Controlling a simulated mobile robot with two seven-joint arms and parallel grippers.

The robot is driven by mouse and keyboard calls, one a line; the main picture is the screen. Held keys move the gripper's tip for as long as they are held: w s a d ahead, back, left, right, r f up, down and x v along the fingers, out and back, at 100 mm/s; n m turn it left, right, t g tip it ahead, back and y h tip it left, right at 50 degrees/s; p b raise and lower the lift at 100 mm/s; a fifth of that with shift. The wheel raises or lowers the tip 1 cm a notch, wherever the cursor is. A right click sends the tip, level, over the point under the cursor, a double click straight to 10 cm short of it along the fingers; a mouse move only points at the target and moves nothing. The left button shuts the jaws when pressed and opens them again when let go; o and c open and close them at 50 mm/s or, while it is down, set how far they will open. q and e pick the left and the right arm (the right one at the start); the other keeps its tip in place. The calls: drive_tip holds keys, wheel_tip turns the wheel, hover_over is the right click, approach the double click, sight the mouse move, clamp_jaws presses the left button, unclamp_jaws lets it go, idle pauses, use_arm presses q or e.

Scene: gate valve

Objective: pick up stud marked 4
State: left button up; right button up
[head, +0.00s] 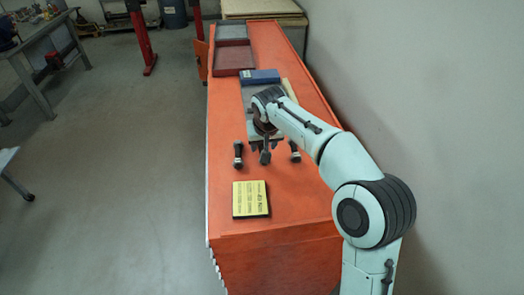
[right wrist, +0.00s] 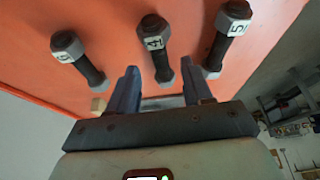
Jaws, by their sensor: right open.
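The stud marked 4 (right wrist: 154,43) has a grey hex nut with a white label and a dark shaft. In the right wrist view it lies between two other studs, its shaft reaching down between my right gripper's fingers (right wrist: 159,76). The fingers are apart, one on each side, with gaps visible; contact is not clear. In the head view my right gripper (head: 265,146) is low over the orange bench, behind the middle stud (head: 265,157), and partly hidden by my wrist. My left gripper is not in view.
A yellow-faced plate (head: 250,199) lies nearer on the orange bench (head: 222,215). A blue block (head: 261,77), a red tray (head: 234,58) and a grey tray (head: 232,31) are behind. A wall borders the right.

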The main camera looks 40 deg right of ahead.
drive_tip(key=shift+x, duration=1.45)
drive_tip(key=shift+r, duration=0.1)
clamp_jaws()
